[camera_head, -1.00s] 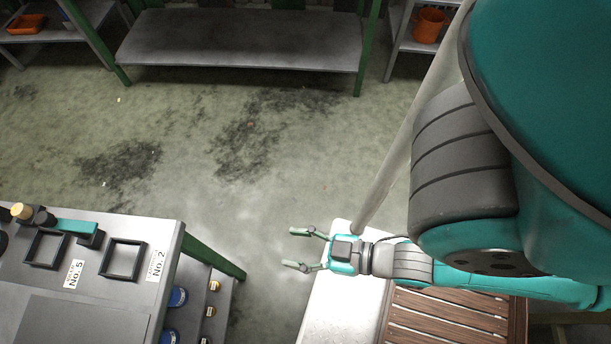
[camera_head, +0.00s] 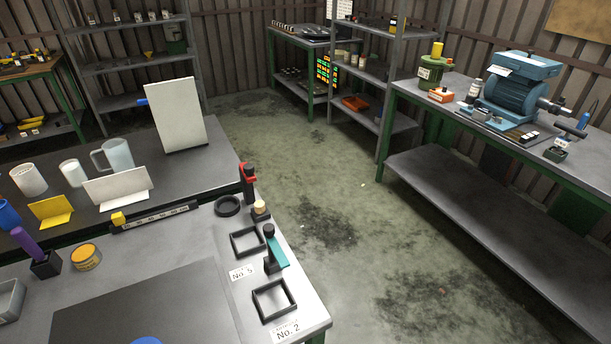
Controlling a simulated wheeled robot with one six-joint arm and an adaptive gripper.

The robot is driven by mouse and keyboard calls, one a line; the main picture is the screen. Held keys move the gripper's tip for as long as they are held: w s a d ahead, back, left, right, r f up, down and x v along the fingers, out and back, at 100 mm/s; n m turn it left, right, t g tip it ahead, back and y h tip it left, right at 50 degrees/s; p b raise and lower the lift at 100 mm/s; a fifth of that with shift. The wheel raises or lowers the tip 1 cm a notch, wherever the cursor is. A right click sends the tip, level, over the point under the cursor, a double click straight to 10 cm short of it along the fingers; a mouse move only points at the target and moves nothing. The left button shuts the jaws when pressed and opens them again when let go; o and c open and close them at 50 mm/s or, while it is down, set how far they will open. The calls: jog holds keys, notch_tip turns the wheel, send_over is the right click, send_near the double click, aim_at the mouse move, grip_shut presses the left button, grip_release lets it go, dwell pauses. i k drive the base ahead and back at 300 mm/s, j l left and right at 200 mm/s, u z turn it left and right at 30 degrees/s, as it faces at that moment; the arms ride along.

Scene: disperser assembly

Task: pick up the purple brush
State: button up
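A purple handle (camera_head: 26,243), which looks like the brush, leans up and to the left out of a small black square holder (camera_head: 46,265) at the left of the near workbench (camera_head: 205,222). Its lower end is hidden inside the holder, so I cannot see any bristles. My gripper is outside the current view.
An orange-topped tin (camera_head: 86,257) stands right of the holder, a grey bin (camera_head: 9,300) in front of it, a blue object (camera_head: 8,214) behind it. Black square frames (camera_head: 273,300) and a teal-and-black tool (camera_head: 276,253) are at the right. Open floor (camera_head: 385,235) lies beyond.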

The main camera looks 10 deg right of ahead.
aim_at(18, 234)
jog(key=u, duration=1.15)
jog(key=i+j, duration=0.1)
jog(key=j, duration=0.6)
jog(key=i+j+z, duration=0.15)
jog(key=j, duration=0.55)
